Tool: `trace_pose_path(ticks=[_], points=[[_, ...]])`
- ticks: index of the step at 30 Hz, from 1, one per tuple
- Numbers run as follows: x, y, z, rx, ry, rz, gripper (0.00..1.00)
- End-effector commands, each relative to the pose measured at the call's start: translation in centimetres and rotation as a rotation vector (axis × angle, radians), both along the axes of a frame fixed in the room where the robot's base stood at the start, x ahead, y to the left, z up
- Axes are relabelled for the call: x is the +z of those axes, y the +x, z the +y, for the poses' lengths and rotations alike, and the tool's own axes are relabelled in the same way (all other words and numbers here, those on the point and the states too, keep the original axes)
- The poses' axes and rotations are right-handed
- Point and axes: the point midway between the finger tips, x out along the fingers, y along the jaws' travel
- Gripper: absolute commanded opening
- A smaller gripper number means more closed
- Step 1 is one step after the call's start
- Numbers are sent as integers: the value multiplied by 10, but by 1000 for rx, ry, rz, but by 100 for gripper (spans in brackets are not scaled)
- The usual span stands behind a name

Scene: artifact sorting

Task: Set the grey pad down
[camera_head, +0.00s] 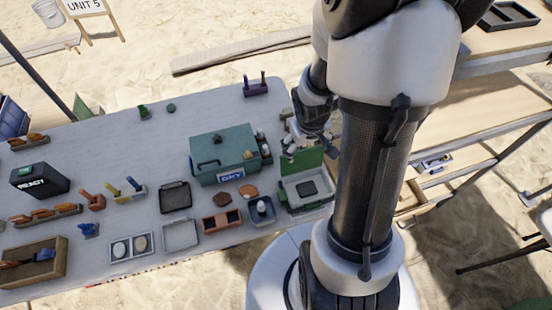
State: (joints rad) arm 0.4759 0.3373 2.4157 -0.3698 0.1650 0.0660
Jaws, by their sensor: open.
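A small dark grey pad (306,188) lies flat inside a pale open case (287,204) at the right end of the white table. The case has a green panel (306,160) at its back. My gripper (290,152) is just behind and to the left of the case, above the table, apart from the pad. Its jaws are open and I see nothing held between them. My arm hides part of the area to the right of the case.
A green box labelled DRY (222,154) stands left of my gripper. Trays (181,236), a red-brown two-part holder (222,219) and a bin with a bottle (262,211) crowd the front. A black READY box (40,180) is far left. The table's back middle is mostly clear.

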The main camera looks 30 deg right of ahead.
Motion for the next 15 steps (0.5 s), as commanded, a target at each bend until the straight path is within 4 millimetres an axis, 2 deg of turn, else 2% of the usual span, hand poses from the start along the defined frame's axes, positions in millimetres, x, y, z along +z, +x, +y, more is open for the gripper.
trace_pose_path(ticks=[1,6,12,15], points=[[32,5,11,16,-22,-25,78],[111,-4,57,45,-40,-80,78],[182,-42,119,103,1,-151,78],[204,-67,145,139,36,-180,78]])
